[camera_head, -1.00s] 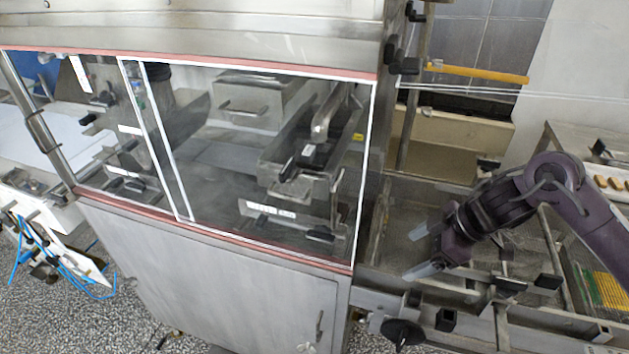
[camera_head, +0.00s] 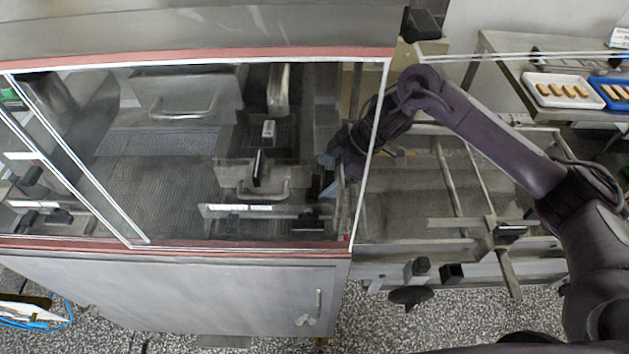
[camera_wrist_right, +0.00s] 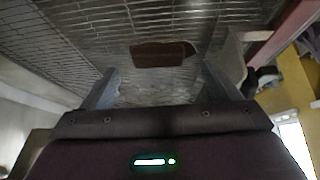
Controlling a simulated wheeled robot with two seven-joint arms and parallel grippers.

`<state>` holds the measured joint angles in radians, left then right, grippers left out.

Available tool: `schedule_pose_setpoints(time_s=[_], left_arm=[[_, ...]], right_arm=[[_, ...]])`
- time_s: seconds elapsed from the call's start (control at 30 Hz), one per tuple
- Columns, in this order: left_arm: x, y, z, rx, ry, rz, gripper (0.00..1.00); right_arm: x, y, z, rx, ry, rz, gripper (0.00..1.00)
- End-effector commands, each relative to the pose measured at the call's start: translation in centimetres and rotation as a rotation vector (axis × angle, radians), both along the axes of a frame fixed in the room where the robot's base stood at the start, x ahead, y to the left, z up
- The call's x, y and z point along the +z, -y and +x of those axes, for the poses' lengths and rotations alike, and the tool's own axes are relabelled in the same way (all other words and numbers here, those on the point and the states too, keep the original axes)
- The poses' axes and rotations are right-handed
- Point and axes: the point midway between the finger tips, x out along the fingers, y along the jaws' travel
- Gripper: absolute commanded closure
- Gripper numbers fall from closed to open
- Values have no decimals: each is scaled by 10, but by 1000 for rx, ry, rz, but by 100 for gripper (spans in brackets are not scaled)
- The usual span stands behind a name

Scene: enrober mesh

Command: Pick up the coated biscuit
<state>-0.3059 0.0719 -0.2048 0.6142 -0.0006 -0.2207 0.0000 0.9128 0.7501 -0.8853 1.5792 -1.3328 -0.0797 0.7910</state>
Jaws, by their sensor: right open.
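The coated biscuit (camera_wrist_right: 163,54) is a dark brown bar lying on a wire mesh belt (camera_wrist_right: 85,52) in the right wrist view. It sits ahead of my right gripper (camera_wrist_right: 163,82), roughly centred between the fingertips, with a gap to them. The two grey fingers are apart with nothing between them. In the head view my right gripper (camera_head: 328,176) is at the right end of the enrober, partly behind the clear panel's edge. I cannot make out the coated biscuit in the head view. My left gripper is not in view.
The enrober's metal cabinet (camera_head: 180,295) has a clear panel with a white frame (camera_head: 383,100) close to my right arm. A white tray (camera_head: 530,92) and a blue tray (camera_head: 594,80) of pale biscuits stand at the back right. Metal frame rails (camera_head: 448,185) lie below my arm.

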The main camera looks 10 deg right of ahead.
Motion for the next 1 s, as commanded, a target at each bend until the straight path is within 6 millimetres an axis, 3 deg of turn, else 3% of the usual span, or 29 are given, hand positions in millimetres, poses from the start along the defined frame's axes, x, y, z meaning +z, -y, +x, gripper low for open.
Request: schedule_pose_setpoints(time_s=[0.03,0.2,0.47,0.77,1.0], left_arm=[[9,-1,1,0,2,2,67],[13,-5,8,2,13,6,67],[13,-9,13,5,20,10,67],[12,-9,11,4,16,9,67],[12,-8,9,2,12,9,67]], right_arm=[[-3,-4,0,1,-5,1,17],[-22,-14,3,1,0,0,17],[-25,-15,4,0,1,0,17],[-25,-15,4,0,1,0,55],[-25,-15,4,0,1,0,56]])
